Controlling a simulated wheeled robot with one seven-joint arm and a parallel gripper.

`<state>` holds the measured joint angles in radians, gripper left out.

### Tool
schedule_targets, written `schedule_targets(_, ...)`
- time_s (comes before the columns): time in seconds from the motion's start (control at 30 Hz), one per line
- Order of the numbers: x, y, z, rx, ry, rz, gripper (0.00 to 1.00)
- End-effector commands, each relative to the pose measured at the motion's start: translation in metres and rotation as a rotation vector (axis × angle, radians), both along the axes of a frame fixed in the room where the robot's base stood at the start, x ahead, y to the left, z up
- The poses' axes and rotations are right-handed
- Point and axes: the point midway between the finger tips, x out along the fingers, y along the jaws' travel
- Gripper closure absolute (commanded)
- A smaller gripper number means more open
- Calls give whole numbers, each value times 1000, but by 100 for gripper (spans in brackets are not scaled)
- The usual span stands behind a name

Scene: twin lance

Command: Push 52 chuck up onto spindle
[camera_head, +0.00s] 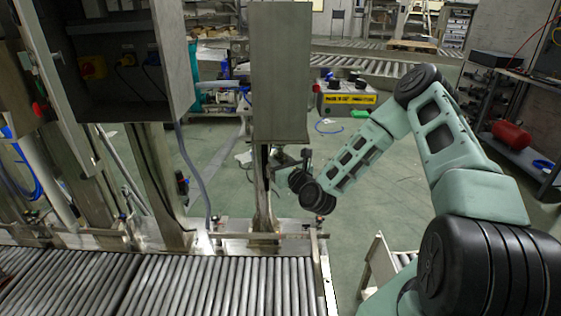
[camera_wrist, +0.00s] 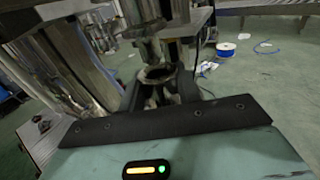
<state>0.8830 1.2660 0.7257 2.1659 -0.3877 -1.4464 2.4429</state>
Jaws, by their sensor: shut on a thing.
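My gripper (camera_wrist: 160,86) is shut on the chuck (camera_wrist: 157,74), a round metal collar with a dark open top, seen between the two dark fingers in the wrist view. A metal spindle (camera_wrist: 150,46) hangs down just above the collar. The two look close together and roughly in line, but I cannot tell if they touch. In the head view my gripper (camera_head: 284,160) is at the right side of the narrow metal post, below the tall grey box. The chuck is too small there to make out, and no number can be read on it.
A tall grey box (camera_head: 279,75) hangs directly above my gripper. A roller conveyor (camera_head: 200,285) with a metal end frame lies in front. An open control cabinet (camera_head: 125,60) stands at left, and a dark shelf (camera_head: 515,140) at right. The green floor between is mostly clear.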

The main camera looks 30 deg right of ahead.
Motion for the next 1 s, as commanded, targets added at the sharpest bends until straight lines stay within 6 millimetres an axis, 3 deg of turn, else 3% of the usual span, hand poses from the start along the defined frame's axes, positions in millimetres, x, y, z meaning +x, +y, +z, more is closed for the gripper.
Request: schedule_targets(1.0,0,0,11,0,-4,0,100)
